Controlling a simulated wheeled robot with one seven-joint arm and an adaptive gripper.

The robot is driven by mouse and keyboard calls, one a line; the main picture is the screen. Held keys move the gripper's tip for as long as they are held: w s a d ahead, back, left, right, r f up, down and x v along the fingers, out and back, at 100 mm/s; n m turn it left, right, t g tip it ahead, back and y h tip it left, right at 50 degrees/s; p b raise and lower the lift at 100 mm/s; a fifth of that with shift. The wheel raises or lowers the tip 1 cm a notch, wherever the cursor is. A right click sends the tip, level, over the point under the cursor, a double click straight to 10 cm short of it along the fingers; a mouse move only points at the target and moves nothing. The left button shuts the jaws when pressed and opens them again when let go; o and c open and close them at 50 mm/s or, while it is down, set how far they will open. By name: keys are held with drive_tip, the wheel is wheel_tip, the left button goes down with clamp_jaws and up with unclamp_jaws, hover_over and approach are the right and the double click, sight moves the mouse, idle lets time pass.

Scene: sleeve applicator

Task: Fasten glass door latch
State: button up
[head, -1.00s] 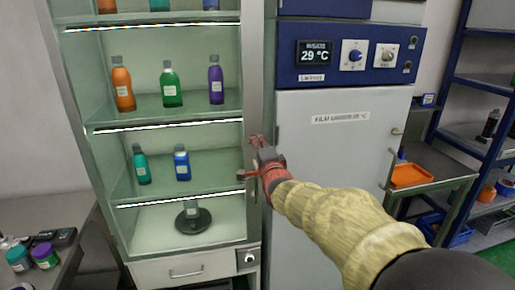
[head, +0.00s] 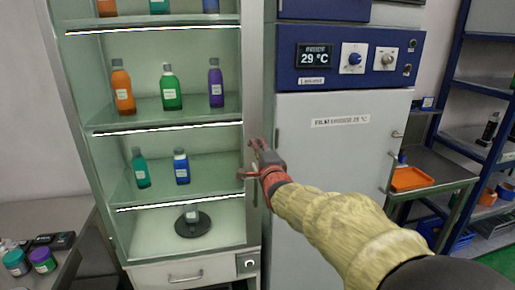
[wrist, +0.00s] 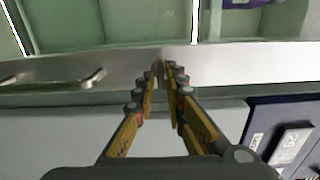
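The glass-fronted cabinet (head: 135,205) stands at the left with its door pane closed or nearly so. A metal handle (wrist: 60,82) is on its steel right-hand frame (wrist: 240,62), left of my fingers in the wrist view. My gripper (head: 247,160) is at this frame, its fingers apart and pointing toward it. In the wrist view my gripper (wrist: 162,72) has a gap between its fingers, narrowing at the tips. A small brownish part shows between or behind the tips; I cannot tell whether it is the latch or whether they touch it.
A grey oven-like unit (head: 325,185) with a blue control panel (head: 315,75) stands right of the cabinet. Bottles stand on the cabinet shelves. A side table with an orange tray (head: 411,178) and blue racks (head: 455,110) are at the right. Small jars sit at lower left.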

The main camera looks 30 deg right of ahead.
drive_tip(key=o, duration=0.3)
drive_tip(key=shift+r, duration=0.1)
drive_tip(key=v, duration=1.2)
idle(0.3)
